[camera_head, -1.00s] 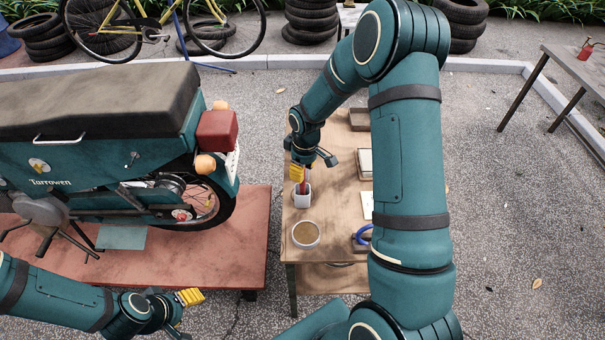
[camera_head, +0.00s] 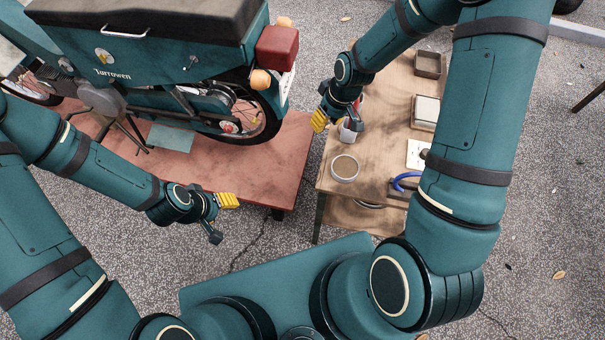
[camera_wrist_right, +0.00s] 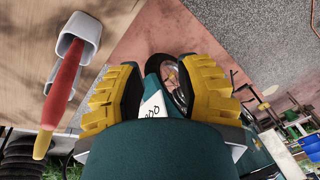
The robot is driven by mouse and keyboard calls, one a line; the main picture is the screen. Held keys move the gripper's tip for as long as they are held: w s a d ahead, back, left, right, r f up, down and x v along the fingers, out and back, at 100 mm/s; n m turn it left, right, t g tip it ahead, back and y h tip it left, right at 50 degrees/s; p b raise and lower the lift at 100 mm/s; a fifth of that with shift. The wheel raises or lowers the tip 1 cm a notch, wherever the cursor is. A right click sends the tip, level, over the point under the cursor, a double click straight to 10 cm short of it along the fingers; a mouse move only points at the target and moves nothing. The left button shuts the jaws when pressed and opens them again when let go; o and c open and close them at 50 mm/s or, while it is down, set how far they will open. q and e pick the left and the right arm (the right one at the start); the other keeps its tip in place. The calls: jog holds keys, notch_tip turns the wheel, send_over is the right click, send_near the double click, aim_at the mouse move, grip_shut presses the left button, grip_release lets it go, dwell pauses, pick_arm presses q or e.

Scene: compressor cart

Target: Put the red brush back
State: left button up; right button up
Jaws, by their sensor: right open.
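The red brush shows in the right wrist view as a red handle (camera_wrist_right: 65,85) with a yellow end, its other end inside a pale cup (camera_wrist_right: 78,34). In the head view the cup (camera_head: 347,133) stands on the wooden cart, and only a bit of red (camera_head: 360,102) shows behind my right gripper (camera_head: 333,121). The right gripper is open with nothing between its yellow-padded fingers (camera_wrist_right: 160,92). It is beside the brush and cup, apart from the handle. My left gripper (camera_head: 224,216) is open and empty near the red platform's front edge.
The wooden cart (camera_head: 383,140) also bears a round tin (camera_head: 344,168), a dark open box (camera_head: 428,64), a pale block (camera_head: 426,110) and a blue looped item (camera_head: 405,181). A teal motorcycle (camera_head: 150,58) stands on the red platform (camera_head: 285,160) to the left.

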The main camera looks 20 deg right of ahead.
jog(key=s+a+f+m+y, duration=0.1)
jog(key=s+a+f+m, duration=0.4)
jog(key=s+a+f, duration=0.3)
jog(key=s+a, duration=0.3)
jog(key=s, duration=0.1)
jog(key=shift+a+m+t+y, duration=0.3)
jog(key=shift+a+t, duration=0.05)
jog(key=shift+t, duration=0.05)
